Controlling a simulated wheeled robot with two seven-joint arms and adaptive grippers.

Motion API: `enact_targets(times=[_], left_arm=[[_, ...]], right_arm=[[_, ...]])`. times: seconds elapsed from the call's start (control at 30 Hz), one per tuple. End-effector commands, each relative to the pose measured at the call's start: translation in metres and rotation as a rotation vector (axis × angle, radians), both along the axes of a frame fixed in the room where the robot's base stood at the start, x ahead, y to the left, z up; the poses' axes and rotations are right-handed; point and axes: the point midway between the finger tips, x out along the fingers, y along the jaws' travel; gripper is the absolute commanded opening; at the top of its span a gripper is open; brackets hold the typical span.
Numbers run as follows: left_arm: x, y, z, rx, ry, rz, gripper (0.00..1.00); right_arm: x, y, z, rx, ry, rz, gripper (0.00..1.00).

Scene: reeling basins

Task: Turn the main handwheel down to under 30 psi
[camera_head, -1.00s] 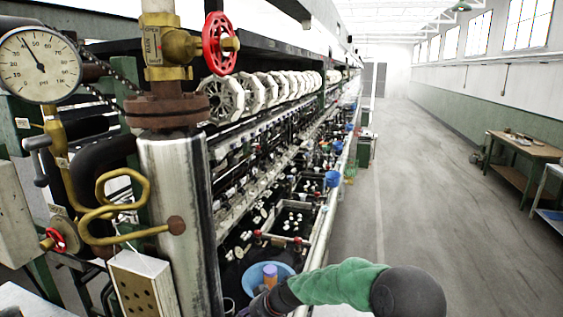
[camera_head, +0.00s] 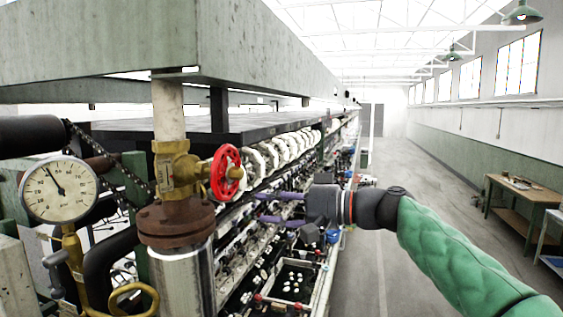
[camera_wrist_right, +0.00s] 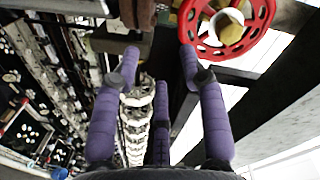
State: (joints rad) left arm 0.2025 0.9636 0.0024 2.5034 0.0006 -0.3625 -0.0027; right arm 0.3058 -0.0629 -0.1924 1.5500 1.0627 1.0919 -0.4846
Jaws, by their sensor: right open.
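The red main handwheel (camera_head: 226,172) sits on the right side of the brass valve (camera_head: 176,171) on the vertical pipe. It also shows at the top right of the right wrist view (camera_wrist_right: 228,24), with its brass hub. The round pressure gauge (camera_head: 59,189) is at the left, its needle pointing up and left; the exact reading is too small to tell. My right gripper (camera_head: 262,208) is open and empty, to the right of and slightly below the handwheel, apart from it. Its purple fingers (camera_wrist_right: 160,65) are spread in the right wrist view. My left gripper is not in view.
A large grey-green beam (camera_head: 270,60) hangs above the valve. A rusty flange (camera_head: 176,224) and metal pipe stand below it. The row of white reels and basins (camera_head: 285,285) runs away behind my gripper.

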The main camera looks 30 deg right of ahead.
Motion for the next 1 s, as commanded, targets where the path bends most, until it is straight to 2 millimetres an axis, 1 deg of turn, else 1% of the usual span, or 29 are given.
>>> enact_targets(times=[0.03, 0.1, 0.23, 0.37, 0.7, 0.8, 1.0], left_arm=[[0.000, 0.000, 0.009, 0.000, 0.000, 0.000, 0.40], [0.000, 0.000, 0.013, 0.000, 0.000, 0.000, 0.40], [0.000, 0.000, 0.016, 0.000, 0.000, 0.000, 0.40], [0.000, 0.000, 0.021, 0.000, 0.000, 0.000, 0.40], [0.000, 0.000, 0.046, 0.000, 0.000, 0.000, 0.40], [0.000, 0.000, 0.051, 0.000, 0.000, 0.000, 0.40], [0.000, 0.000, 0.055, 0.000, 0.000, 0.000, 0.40]], right_arm=[[-0.011, 0.001, 0.024, -0.004, -0.032, 0.009, 0.43], [-0.023, 0.002, 0.043, -0.006, -0.067, 0.022, 0.43], [-0.037, 0.005, 0.063, -0.011, -0.105, 0.037, 0.43], [-0.035, 0.010, 0.068, -0.012, -0.113, 0.044, 0.43], [-0.003, 0.040, 0.069, -0.012, -0.111, 0.045, 0.43], [0.005, 0.046, 0.068, -0.011, -0.111, 0.043, 0.43], [0.012, 0.052, 0.066, -0.012, -0.111, 0.041, 0.43]])
